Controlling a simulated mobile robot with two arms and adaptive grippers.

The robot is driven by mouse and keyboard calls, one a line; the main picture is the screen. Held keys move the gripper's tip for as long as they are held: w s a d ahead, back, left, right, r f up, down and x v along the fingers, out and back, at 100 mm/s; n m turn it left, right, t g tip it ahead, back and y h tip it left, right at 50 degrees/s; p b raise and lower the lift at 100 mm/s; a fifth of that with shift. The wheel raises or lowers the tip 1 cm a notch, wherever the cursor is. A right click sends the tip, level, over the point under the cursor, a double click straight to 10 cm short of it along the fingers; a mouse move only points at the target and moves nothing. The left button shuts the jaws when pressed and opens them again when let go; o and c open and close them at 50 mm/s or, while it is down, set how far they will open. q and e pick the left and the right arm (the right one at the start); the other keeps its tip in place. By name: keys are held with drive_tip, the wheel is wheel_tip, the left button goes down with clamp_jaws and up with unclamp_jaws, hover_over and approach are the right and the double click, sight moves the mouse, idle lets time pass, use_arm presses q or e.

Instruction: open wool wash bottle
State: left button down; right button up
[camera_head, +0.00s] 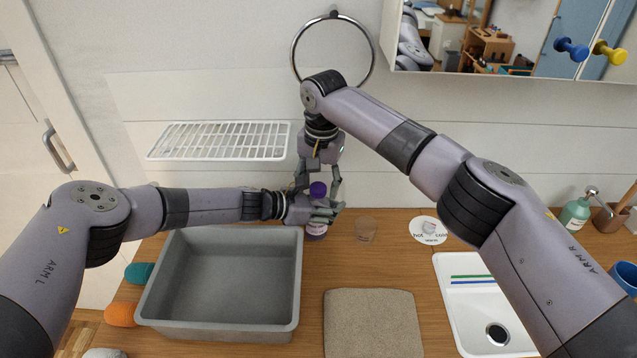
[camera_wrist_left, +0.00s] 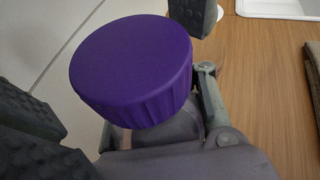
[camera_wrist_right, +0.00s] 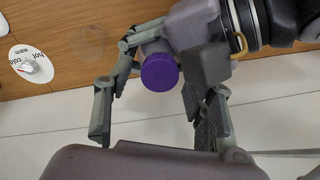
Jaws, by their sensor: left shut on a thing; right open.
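The wool wash bottle (camera_head: 317,230) stands upright on the wooden counter, with a purple cap (camera_head: 318,189) on top. My left gripper (camera_head: 320,212) comes in from the left and is shut on the bottle below the cap. In the left wrist view the purple cap (camera_wrist_left: 135,68) rises clear of the fingers, and the held body is mostly hidden. My right gripper (camera_head: 319,188) points down from above, open, with its fingers on either side of the cap. In the right wrist view the cap (camera_wrist_right: 160,73) appears between the fingers with gaps beside it.
A grey basin (camera_head: 165,290) stands left of the bottle, below a white wire rack (camera_head: 218,141). A clear glass (camera_head: 366,229) is close on the right, near a hot/cold dial (camera_head: 429,229). A mat (camera_head: 374,322) and white sink (camera_head: 477,315) lie in front.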

drive_tip(key=shift+s+d+r, duration=0.1)
drive_tip(key=shift+s+r, duration=0.05)
drive_tip(key=shift+r, duration=2.1)
use_arm(q)
drive_tip(key=c, duration=0.9)
unclamp_jaws()
drive_tip(key=shift+o, duration=0.2)
